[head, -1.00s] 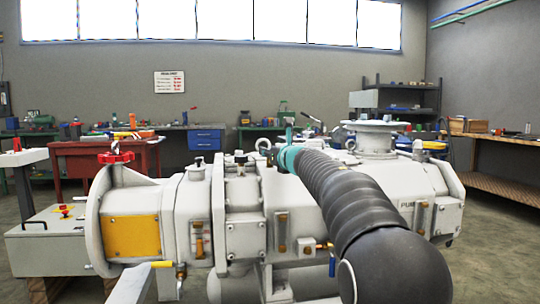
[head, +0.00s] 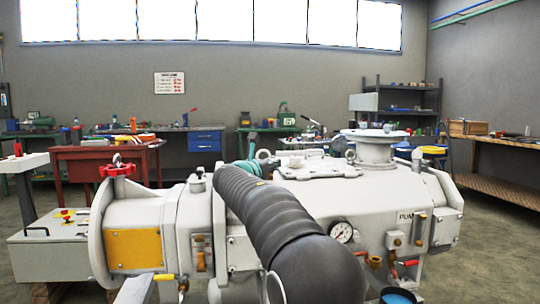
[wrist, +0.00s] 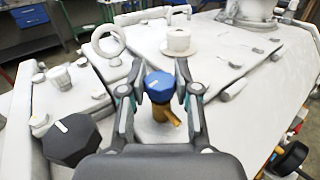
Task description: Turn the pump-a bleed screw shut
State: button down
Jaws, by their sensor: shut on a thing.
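In the wrist view, a blue-headed screw (wrist: 158,84) on a brass body with a side spout (wrist: 168,114) stands upright on the pump's pale top. It appears to be the bleed screw. My gripper (wrist: 158,76) has a finger on each side of the blue head and is shut on it. In the head view, my arm reaches over the white pump (head: 300,195), and its teal wrist part (head: 244,169) is above the pump's top. The screw and the fingertips are hidden there.
In the wrist view, an eyebolt (wrist: 108,42) and a white round fitting (wrist: 178,40) stand just beyond the screw. A black cap (wrist: 72,140) is at left. In the head view, a gauge (head: 341,232) and a red handwheel (head: 117,169) show on the pump.

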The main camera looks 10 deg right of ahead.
jog(key=shift+r+m+g+h+p, duration=0.25)
jog(key=shift+m+g+h+p, duration=0.5)
jog(key=shift+p, duration=0.35)
jog(key=shift+h, duration=0.25)
jog(key=shift+f+m+g+p, duration=0.15)
jog(key=shift+m+g+p, duration=0.1)
jog(key=shift+p, duration=0.1)
jog(key=c, duration=0.8)
grip_release()
jog(key=shift+f, duration=0.1)
jog(key=v, duration=1.2)
jog(key=shift+f, duration=0.1)
